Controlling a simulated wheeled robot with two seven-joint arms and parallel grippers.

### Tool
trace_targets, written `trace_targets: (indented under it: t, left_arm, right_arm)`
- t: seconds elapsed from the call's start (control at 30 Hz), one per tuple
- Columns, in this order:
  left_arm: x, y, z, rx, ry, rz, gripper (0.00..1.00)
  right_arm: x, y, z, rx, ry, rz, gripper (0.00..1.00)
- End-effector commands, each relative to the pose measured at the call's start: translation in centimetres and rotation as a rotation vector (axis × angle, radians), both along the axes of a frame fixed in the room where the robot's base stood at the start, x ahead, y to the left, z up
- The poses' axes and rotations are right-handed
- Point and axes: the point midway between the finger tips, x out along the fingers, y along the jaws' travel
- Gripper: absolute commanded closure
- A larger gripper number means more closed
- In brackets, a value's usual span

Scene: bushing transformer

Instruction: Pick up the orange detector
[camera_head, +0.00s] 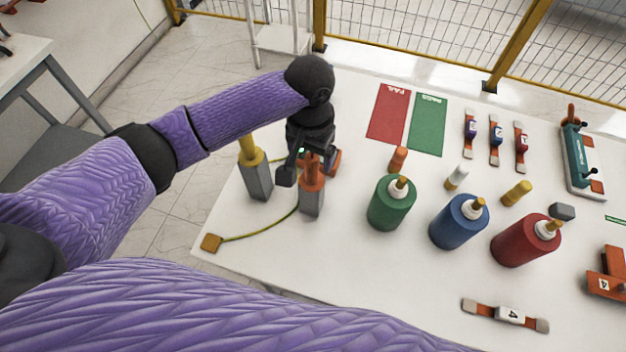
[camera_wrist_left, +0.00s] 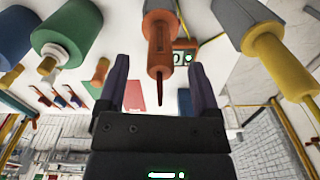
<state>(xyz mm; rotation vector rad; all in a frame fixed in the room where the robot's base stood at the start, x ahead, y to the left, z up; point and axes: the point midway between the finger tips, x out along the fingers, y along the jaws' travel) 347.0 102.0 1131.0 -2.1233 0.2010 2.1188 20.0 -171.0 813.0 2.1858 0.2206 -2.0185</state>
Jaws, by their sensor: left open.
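The orange detector (camera_head: 312,172) stands upright in a grey holder (camera_head: 312,202) near the left side of the white table. In the left wrist view the orange detector (camera_wrist_left: 159,45) has a thin dark tip and shows between the spread fingers. My left gripper (camera_head: 308,168) is open, with its fingers around the upper part of the detector; I cannot tell whether they touch it. The fingers also show apart in the left wrist view (camera_wrist_left: 157,88). My right gripper is not in view.
A yellow detector (camera_head: 250,150) in a grey holder stands close on the left, with a yellow cable beside it. Green (camera_head: 391,204), blue (camera_head: 458,222) and red (camera_head: 524,241) bushings stand to the right. Red (camera_head: 389,113) and green (camera_head: 427,125) mats lie behind.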

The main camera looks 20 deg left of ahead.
Motion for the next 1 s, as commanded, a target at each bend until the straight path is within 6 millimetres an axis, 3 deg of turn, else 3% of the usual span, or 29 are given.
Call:
trace_targets:
  t: [0.23,0.5,0.57,0.9,1.0]
  left_arm:
    - [0.1,0.0,-4.8,0.0,0.0,-0.001,0.18]
    - [0.2,0.0,-5.4,0.0,-0.002,-0.002,0.18]
    - [0.2,0.0,-5.4,-0.001,-0.003,-0.002,0.29]
    - [0.2,0.0,-5.3,-0.001,-0.003,-0.002,1.0]
    - [0.2,0.0,-5.3,-0.001,-0.004,-0.002,1.0]
  right_arm:
    - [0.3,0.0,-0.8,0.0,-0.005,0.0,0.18]
    - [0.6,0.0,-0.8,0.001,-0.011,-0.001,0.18]
    - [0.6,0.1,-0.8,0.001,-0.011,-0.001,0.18]
    - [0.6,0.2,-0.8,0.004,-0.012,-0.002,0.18]
    - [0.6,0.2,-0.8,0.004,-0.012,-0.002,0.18]
